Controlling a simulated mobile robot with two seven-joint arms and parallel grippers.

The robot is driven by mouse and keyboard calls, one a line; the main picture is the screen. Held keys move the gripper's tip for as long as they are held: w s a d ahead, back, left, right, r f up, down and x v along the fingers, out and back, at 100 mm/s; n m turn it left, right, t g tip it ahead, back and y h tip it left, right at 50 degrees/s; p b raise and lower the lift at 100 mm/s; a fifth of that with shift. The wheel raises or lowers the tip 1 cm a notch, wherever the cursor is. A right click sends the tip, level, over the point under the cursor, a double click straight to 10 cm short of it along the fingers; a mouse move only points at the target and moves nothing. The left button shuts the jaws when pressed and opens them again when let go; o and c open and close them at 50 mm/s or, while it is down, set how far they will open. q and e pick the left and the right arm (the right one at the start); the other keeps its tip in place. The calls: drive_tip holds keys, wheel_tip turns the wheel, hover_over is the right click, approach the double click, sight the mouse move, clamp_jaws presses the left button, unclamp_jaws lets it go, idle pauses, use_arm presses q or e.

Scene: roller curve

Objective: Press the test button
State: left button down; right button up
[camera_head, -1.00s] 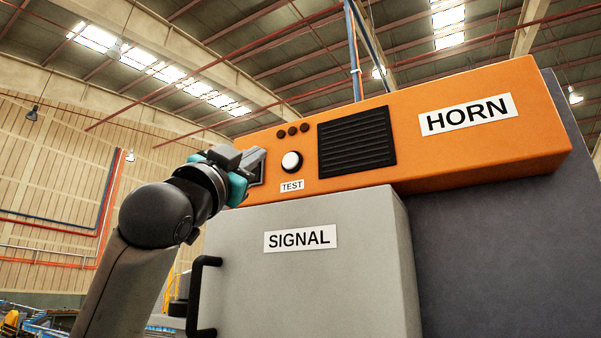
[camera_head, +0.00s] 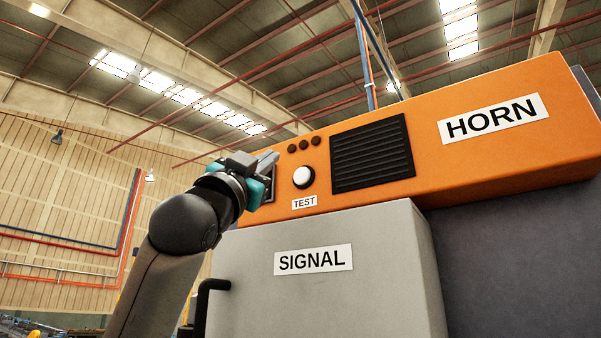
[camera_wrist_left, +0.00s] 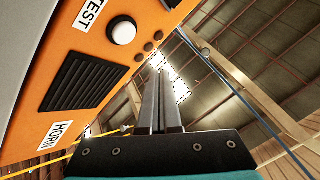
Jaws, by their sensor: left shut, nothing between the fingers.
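The test button is a white round button (camera_head: 303,176) in a dark ring on the orange HORN box (camera_head: 470,175), above a white TEST label (camera_head: 304,202). It also shows in the left wrist view (camera_wrist_left: 123,32), near the top left of centre. My left gripper (camera_head: 274,157) is shut and empty, to the left of the button and slightly higher in the head view. In the left wrist view its two fingers (camera_wrist_left: 160,73) lie together, pointing past the box's edge, apart from the button. My right gripper is not in view.
A black louvred grille (camera_head: 372,153) and several small brown lamps (camera_head: 304,144) sit beside the button. A grey SIGNAL cabinet (camera_head: 390,270) with a black handle (camera_head: 206,305) stands below, with a dark grey panel (camera_head: 520,260) at right. Open air lies left of the box.

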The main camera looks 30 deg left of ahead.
sight(299, 169)
use_arm(q)
drive_tip(key=w, duration=0.4)
drive_tip(key=shift+w+d+p, duration=0.15)
drive_tip(key=shift+w+p, duration=0.15)
drive_tip(key=shift+w, duration=0.05)
drive_tip(key=shift+w+d, duration=0.1)
drive_tip(key=shift+w, duration=0.55)
drive_tip(key=shift+w, duration=0.1)
idle(1.2)
drive_tip(key=shift+w, duration=0.35)
drive_tip(key=shift+w, duration=0.5)
idle(0.9)
drive_tip(key=shift+s, duration=0.2)
drive_tip(key=shift+s+f+b, duration=0.1)
drive_tip(key=shift+s+b, duration=0.25)
drive_tip(key=shift+s, duration=0.3)
